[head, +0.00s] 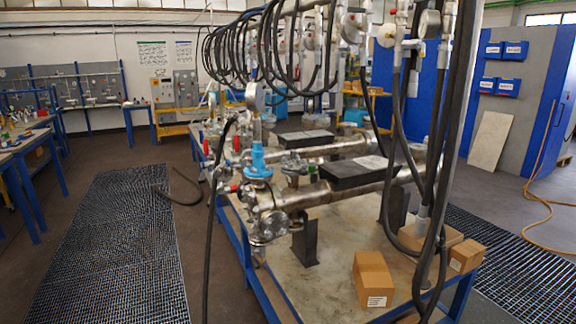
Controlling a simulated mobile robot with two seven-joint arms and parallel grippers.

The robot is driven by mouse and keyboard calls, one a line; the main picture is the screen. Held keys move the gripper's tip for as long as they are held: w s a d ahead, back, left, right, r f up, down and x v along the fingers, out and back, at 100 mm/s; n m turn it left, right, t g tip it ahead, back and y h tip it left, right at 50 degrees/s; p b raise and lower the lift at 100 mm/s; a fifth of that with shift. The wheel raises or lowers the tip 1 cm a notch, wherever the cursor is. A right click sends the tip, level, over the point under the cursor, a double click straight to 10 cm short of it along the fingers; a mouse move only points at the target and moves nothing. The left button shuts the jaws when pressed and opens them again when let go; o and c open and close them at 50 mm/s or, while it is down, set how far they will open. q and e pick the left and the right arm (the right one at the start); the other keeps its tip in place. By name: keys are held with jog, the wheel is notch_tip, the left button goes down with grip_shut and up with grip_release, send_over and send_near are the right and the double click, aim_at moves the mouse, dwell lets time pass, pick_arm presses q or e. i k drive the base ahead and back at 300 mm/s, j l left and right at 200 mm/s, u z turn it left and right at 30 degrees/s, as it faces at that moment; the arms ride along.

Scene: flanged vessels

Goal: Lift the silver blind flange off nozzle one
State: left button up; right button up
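Two silver horizontal flanged vessels lie on a blue-framed table. The near vessel (330,192) has a blue fitting (258,166) standing on its left end. A grey flanged piece (294,163) stands just right of the blue fitting, near the far vessel (335,148). Flanged metal fittings (268,225) hang at the near vessel's left end. I cannot tell which part is the silver blind flange, nor which nozzle is nozzle one; no label is readable. Neither of my grippers is in view.
Cardboard boxes (373,280) sit on the table's front right. Black hoses (398,150) hang over its right side, and one (209,240) hangs down at its left. A blue-framed workbench (25,150) stands far left.

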aim_at(293, 152)
jog(key=j+u, duration=0.1)
jog(key=u, duration=0.75)
jog(key=j+u, duration=0.15)
jog(key=u, duration=0.75)
jog(key=i+j+u, duration=0.1)
jog(key=u, duration=0.75)
jog(key=i+j+u, duration=0.4)
jog(key=i+u, duration=0.35)
jog(key=i+z, duration=0.4)
jog(key=i, duration=0.15)
jog(key=i+j+z, duration=0.25)
jog(key=i+z, duration=0.7)
jog(key=i+j+z, duration=0.1)
jog(key=i+z, duration=0.4)
jog(key=i+l+z, duration=0.1)
jog(key=i+z, duration=0.65)
jog(key=i+j+z, duration=0.1)
jog(key=z, duration=0.3)
jog(key=i+z, duration=0.95)
jog(key=z, duration=0.15)
jog(key=i+l+z, duration=0.1)
jog(key=i+z, duration=0.15)
jog(key=z, duration=0.15)
jog(key=i+z, duration=0.6)
jog(key=z, duration=0.15)
